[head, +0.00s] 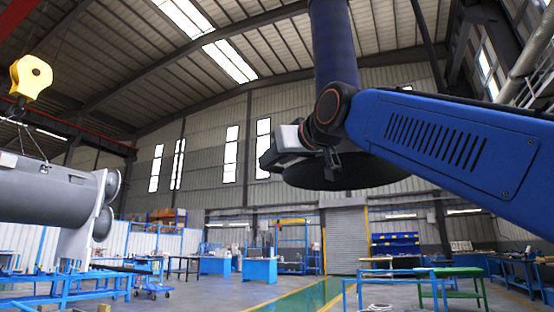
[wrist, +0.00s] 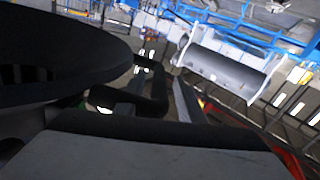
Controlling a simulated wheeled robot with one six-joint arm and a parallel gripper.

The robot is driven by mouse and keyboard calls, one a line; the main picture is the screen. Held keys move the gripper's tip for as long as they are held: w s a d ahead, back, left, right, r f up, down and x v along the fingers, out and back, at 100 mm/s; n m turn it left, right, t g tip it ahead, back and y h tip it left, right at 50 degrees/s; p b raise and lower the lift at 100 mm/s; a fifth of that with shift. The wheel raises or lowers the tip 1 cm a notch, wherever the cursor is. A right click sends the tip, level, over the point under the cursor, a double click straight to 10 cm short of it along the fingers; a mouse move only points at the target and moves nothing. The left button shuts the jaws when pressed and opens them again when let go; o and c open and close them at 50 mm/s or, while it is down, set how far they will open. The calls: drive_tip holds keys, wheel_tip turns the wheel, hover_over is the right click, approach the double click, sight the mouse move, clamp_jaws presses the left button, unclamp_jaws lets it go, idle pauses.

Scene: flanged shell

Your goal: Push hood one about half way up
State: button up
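A dark, wide, round hood (head: 345,172) hangs below a dark blue duct (head: 335,45) at the top right of the head view; I take it for hood one, as no label shows. Its black rim (wrist: 75,50) fills the upper left of the wrist view. My gripper (head: 330,165) is beside and in front of the hood, at its near left side. In the wrist view its black fingers (wrist: 155,90) are close to the rim. I cannot tell whether they touch it, or how far they are apart.
Blue benches (head: 260,270) and a green table (head: 450,273) stand on the floor.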

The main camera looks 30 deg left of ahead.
drive_tip(key=shift+d, duration=0.1)
drive_tip(key=v, duration=1.7)
drive_tip(key=shift+d+f, duration=0.1)
drive_tip(key=shift+d, duration=0.05)
idle(0.4)
